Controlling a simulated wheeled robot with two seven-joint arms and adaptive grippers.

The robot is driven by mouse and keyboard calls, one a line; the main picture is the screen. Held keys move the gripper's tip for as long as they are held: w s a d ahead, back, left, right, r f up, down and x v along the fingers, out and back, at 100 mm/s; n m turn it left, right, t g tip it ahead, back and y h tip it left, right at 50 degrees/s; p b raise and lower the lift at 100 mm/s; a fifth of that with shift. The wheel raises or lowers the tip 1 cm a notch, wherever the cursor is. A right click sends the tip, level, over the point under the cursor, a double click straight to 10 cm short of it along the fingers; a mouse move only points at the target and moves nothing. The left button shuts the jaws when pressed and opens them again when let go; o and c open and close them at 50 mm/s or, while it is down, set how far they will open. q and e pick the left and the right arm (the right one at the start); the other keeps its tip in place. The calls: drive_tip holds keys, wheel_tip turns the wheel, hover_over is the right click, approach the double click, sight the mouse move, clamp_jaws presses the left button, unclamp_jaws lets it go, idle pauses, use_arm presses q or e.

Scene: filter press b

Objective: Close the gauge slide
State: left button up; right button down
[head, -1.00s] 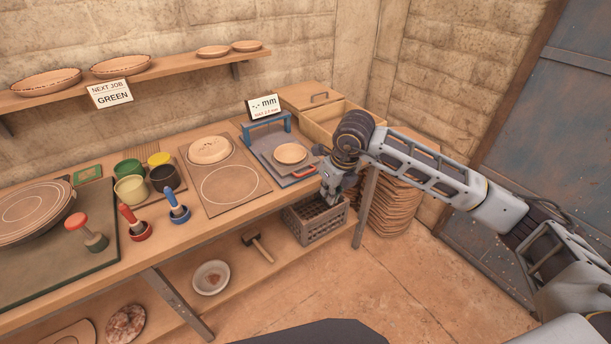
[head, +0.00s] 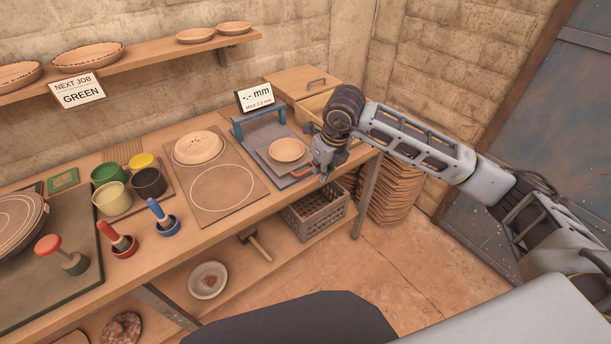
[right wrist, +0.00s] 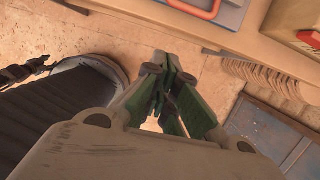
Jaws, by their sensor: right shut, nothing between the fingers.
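The gauge slide (head: 270,172) is a flat grey plate on the bench with a small clay dish (head: 287,150) on it. It sticks out to the front of the blue gauge frame (head: 259,123). A red handle (head: 302,174) is at its front edge; it also shows at the top of the right wrist view (right wrist: 195,8). My right gripper (head: 324,178) is shut and empty, just right of the handle near the bench edge. In the wrist view its closed fingers (right wrist: 172,75) are apart from the handle. My left gripper is out of view.
A wooden box (head: 303,82) with a handle stands behind the gauge. A grey crate (head: 314,213) sits on the lower shelf below. A board with a clay disc (head: 199,148) lies left of the gauge. Paint pots (head: 150,183) and red and blue tools stand further left.

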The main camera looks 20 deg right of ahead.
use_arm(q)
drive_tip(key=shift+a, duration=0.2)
use_arm(e)
drive_tip(key=shift+s, duration=0.1)
drive_tip(key=shift+f, duration=0.1)
drive_tip(key=w+f, duration=0.1)
drive_tip(key=f, duration=0.2)
drive_tip(key=w+a+f, duration=0.1)
drive_tip(key=w+f, duration=0.1)
drive_tip(key=f, duration=0.1)
drive_tip(key=w+a+f+p, duration=0.1)
drive_tip(key=f, duration=0.2)
drive_tip(key=shift+w, duration=0.4)
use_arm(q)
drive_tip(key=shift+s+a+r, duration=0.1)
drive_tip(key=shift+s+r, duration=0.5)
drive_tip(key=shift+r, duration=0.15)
use_arm(e)
drive_tip(key=shift+w+a+r, duration=0.15)
drive_tip(key=shift+w+a, duration=0.05)
drive_tip(key=shift+w, duration=0.4)
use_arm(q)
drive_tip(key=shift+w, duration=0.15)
